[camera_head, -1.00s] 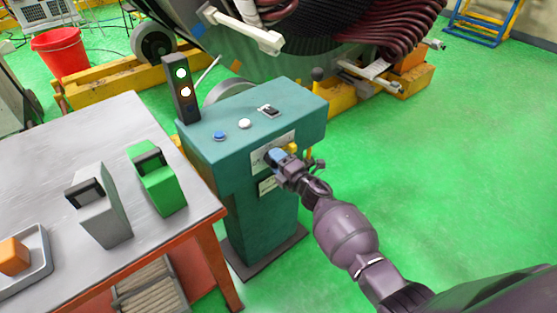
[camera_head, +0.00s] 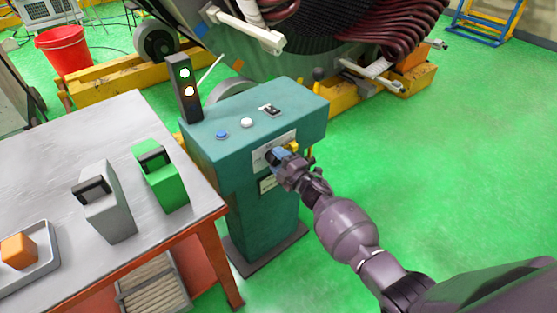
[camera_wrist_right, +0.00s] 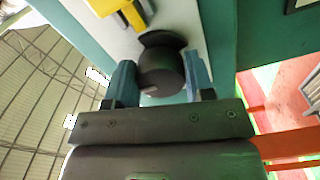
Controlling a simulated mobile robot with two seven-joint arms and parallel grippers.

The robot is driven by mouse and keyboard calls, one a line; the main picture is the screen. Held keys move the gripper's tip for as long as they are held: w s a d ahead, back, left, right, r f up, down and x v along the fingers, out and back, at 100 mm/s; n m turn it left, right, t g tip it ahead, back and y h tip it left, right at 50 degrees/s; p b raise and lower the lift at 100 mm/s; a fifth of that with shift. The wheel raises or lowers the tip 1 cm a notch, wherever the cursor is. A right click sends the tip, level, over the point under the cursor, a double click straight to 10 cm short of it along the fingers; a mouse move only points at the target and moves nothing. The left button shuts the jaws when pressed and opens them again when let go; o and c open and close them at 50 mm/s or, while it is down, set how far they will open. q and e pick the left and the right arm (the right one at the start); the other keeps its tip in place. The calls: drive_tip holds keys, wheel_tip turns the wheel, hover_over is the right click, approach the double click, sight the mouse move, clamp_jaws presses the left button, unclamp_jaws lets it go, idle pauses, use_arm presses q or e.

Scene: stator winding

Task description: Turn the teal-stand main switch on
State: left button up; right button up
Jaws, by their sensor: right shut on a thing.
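The teal stand (camera_head: 257,190) stands at the centre of the head view, with a pale plate on its front. My right gripper (camera_head: 279,154) is at that plate and partly hides it. In the right wrist view the main switch is a dark round knob (camera_wrist_right: 162,72) on the plate. The blue fingers of my right gripper (camera_wrist_right: 160,85) are on either side of the knob, shut on it. A yellow part (camera_wrist_right: 122,12) sits beside the knob. My left gripper is not in view.
A grey table (camera_head: 60,180) with a green device (camera_head: 162,180), a grey device (camera_head: 108,212) and a tray (camera_head: 42,262) stands left of the stand. The stand's top bears buttons and a signal light (camera_head: 185,90). Green floor is clear to the right.

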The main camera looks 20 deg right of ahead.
drive_tip(key=o, duration=0.9)
drive_tip(key=shift+s, duration=0.1)
drive_tip(key=p+v, duration=0.1)
drive_tip(key=v, duration=0.9)
drive_tip(key=shift+s+d+p, duration=0.15)
drive_tip(key=shift+s+p, duration=0.2)
